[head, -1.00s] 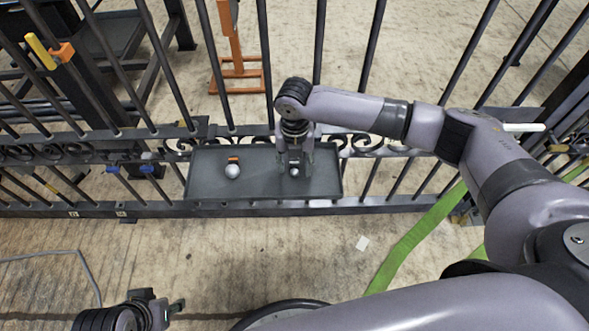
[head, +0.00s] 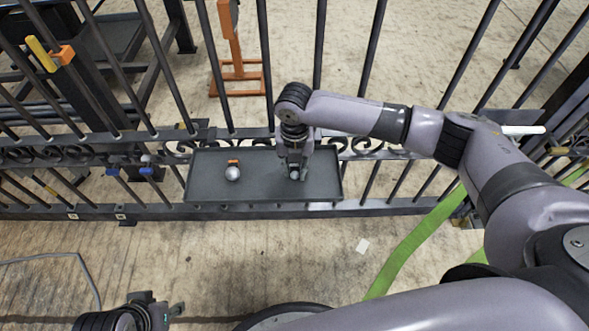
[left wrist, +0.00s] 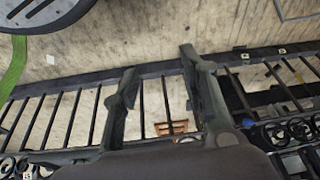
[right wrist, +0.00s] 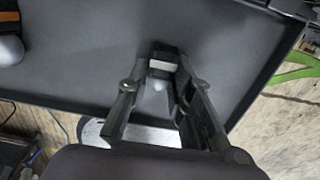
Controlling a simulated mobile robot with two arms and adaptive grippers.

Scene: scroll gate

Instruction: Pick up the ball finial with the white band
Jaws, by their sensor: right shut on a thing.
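The finial with the white band (right wrist: 162,67) lies in the dark grey tray (head: 262,190), between the fingers of my right gripper (head: 294,170). Its dark end and white band show past the fingertips in the right wrist view; the fingers partly hide its ball. My right gripper is shut on it, low over the tray's right half. I cannot tell whether it is clear of the tray floor. A second ball finial (head: 233,173), with an orange band, sits apart on the left. My left gripper (left wrist: 158,62) is open and empty, away from the tray.
The tray is set against a dark barred gate (head: 265,70) with scrollwork. An orange stand (head: 236,75) is behind the bars. A green strap (head: 412,240) runs over the floor at right. A grey cable (head: 85,270) lies at lower left. The tray's middle is clear.

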